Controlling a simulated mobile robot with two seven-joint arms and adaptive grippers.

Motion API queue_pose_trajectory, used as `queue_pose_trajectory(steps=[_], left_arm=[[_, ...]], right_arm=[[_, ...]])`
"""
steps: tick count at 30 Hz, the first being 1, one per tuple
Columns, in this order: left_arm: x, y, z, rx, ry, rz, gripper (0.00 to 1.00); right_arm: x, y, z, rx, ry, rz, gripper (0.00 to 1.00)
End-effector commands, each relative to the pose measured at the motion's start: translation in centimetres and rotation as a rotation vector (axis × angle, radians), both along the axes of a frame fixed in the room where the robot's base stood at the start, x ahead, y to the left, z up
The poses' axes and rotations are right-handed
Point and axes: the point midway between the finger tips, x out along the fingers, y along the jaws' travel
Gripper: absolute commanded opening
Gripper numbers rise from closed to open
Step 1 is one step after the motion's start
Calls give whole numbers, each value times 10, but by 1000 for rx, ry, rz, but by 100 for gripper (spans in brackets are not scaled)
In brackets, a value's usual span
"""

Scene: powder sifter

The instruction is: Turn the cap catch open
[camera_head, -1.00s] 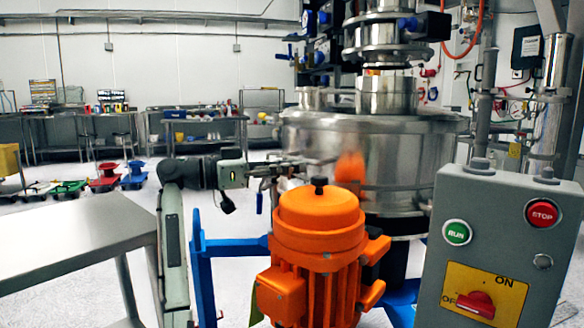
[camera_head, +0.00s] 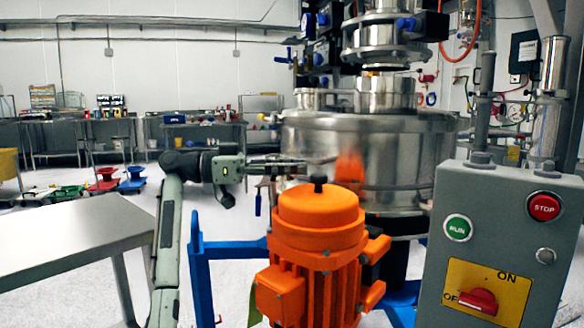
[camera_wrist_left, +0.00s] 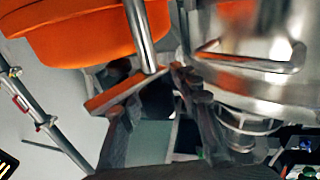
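The steel sifter drum (camera_head: 400,150) stands behind the orange motor (camera_head: 318,235). In the left wrist view a bent metal wire handle (camera_wrist_left: 250,62) lies against the shiny drum wall (camera_wrist_left: 240,25). I cannot tell for certain which part is the cap catch. My left gripper (camera_head: 300,162) is level, its fingers pointing right at the drum's left side, just above and behind the motor. In the left wrist view its dark fingers (camera_wrist_left: 155,95) are apart, with nothing clearly held between them. A metal rod (camera_wrist_left: 140,35) crosses near the fingertips. My right gripper is not in view.
A grey control box (camera_head: 480,230) with run and stop buttons stands front right. A steel table (camera_head: 70,235) is at the left. A blue frame (camera_head: 200,270) stands beside the motor. Floor shows between table and frame.

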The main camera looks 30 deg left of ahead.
Motion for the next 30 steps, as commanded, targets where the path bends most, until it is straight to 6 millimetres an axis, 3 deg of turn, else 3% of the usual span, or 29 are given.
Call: queue_pose_trajectory(steps=[13,24,30], left_arm=[[-5,8,0,1,1,4,39],[-48,68,0,0,1,4,39],[-65,91,0,1,1,3,39]], right_arm=[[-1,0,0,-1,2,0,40],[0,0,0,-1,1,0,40],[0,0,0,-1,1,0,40]])
